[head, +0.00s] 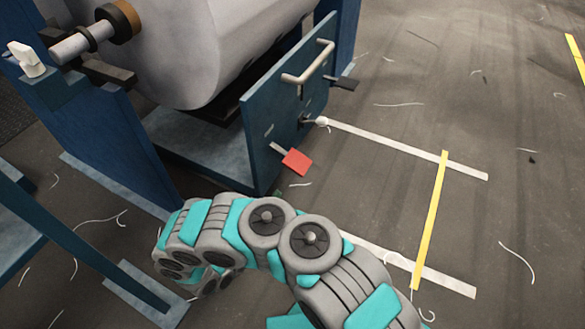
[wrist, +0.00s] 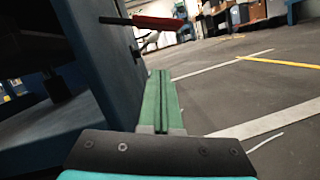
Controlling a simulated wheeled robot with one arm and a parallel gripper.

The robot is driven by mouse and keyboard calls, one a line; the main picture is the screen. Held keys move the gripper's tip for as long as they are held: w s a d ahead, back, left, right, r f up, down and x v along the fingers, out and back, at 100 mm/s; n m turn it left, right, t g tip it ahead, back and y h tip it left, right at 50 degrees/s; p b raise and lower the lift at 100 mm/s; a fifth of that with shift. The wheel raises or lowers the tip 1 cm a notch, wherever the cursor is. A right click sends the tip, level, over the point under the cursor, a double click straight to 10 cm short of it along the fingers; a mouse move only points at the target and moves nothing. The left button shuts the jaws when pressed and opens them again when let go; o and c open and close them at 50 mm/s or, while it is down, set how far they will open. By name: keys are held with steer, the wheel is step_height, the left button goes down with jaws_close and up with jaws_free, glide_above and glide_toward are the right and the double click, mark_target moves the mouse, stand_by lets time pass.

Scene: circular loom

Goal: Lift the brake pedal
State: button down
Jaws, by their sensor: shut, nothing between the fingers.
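A red pedal (head: 297,161) sticks out on a short lever from the lower front of the blue loom panel (head: 262,135). A dark pedal (head: 344,83) sticks out farther along the same panel. Neither is labelled, so I cannot tell for sure which is the brake pedal. In the wrist view the red pedal (wrist: 158,22) appears beyond and above my gripper's tips. My gripper (wrist: 161,74) has its green fingers together, empty, low beside the blue panel and apart from the red pedal. In the head view my arm hides most of it.
A bent metal handle (head: 309,66) projects above the pedals. A large grey roll (head: 215,45) lies behind the panel. Blue frame posts stand at left. White and yellow floor tape (head: 430,220) and loose threads lie on the dark floor, which is open at right.

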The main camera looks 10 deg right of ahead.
mark_target(289, 157)
steer(key=shift+a+f+y, duration=0.3)
steer(key=shift+a+f, duration=0.1)
steer(key=shift+f, duration=0.05)
steer(key=w+d+r+b, duration=0.2)
steer(key=w+d+r, duration=0.4)
steer(key=d, duration=0.1)
steer(key=shift+w+d, duration=0.25)
stand_by(0.3)
steer(key=shift+n, duration=0.3)
